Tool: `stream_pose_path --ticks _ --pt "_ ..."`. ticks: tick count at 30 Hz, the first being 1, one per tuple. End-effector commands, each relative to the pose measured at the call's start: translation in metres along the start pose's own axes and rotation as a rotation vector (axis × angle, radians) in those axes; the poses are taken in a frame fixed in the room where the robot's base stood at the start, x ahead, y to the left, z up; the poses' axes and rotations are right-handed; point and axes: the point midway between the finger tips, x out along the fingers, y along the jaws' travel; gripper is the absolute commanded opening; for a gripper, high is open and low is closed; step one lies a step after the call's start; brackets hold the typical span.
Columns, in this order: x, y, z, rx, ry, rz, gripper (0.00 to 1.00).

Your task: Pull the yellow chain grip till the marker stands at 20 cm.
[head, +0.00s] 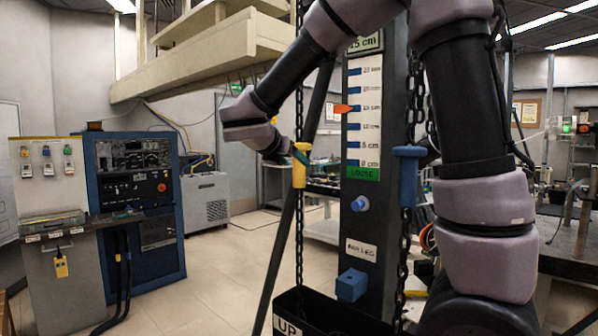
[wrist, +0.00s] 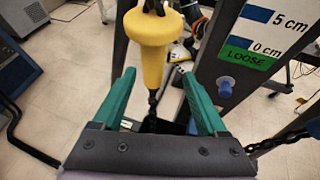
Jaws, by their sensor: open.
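The yellow chain grip (head: 300,166) hangs on a dark chain left of the post. In the wrist view the yellow grip (wrist: 153,48) hangs between and just beyond the green fingertips. My gripper (wrist: 158,75) is open, with a gap on each side of the grip. The orange-red marker (head: 343,109) points at about the 15 cm line of the scale (head: 364,118). A sign (head: 364,43) above the scale reads 15 cm, partly covered by my arm.
A blue grip (head: 408,168) hangs on another chain right of the post. A blue knob (head: 360,204) and a blue block (head: 351,285) stick out from the post. A black bin (head: 330,312) marked UP stands below. A blue control cabinet (head: 135,200) is at left.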

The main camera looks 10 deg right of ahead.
Motion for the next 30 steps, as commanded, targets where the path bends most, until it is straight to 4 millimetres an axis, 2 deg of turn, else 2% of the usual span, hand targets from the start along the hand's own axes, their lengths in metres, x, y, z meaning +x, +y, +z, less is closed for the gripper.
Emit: stream_pose_path --ticks 2,5,15,21,30 --pt "0.0 0.008 0.0 -0.038 -0.021 0.012 0.75" --pt "0.007 0.01 0.001 -0.049 -0.028 0.014 0.75" --pt "0.069 0.009 0.002 -0.046 -0.025 0.011 0.75" --pt "0.096 0.01 0.004 -0.045 -0.025 0.013 0.75" --pt "0.106 0.01 0.004 -0.043 -0.025 0.015 0.75"
